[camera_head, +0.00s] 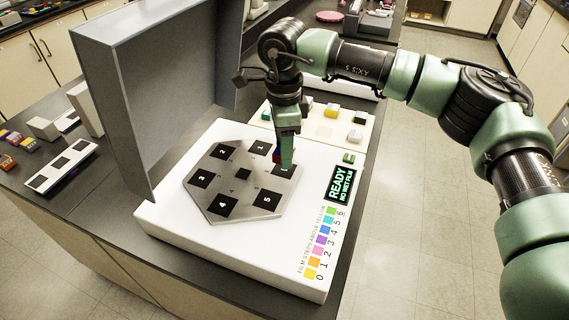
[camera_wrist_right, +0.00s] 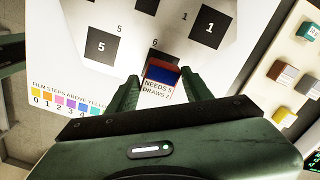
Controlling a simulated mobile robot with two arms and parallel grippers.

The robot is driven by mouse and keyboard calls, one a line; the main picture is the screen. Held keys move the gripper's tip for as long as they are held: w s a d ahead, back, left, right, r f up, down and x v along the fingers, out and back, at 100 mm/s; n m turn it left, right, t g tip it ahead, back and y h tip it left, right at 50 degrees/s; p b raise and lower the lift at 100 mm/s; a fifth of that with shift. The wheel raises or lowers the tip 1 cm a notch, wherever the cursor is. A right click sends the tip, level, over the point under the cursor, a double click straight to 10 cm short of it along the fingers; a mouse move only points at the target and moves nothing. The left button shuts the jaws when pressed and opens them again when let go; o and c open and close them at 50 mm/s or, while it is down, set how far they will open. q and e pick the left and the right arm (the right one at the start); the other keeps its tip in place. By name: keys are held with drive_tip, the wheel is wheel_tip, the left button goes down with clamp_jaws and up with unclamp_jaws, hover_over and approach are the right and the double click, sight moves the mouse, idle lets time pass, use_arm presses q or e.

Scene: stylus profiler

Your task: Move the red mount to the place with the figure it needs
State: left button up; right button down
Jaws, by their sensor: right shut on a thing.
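The red mount (camera_wrist_right: 161,72) is between the fingers of my right gripper (camera_wrist_right: 160,88). It has a red face, a blue band and a white label reading "NEEDS 5" and "DRAWS", the rest unclear. In the head view, my right gripper (camera_head: 284,158) is shut on it, pointing down at the right edge of the grey plate (camera_head: 238,160), by the square at right. The plate bears numbered black squares; square 5 (camera_head: 267,199) is at front right and looks empty. It also shows in the wrist view (camera_wrist_right: 102,45). Whether the mount touches the plate is unclear. My left gripper is out of view.
The white profiler base (camera_head: 190,235) has a display (camera_head: 341,184) reading "READY NO WET FILM" and a colour scale (camera_head: 320,243) numbered from 0. A raised grey hood (camera_head: 160,90) stands at left. Behind, a cream tray (camera_head: 325,128) holds several small blocks.

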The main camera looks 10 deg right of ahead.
drive_tip(key=shift+r+p, duration=1.3)
drive_tip(key=shift+r, duration=1.25)
drive_tip(key=shift+f, duration=0.1)
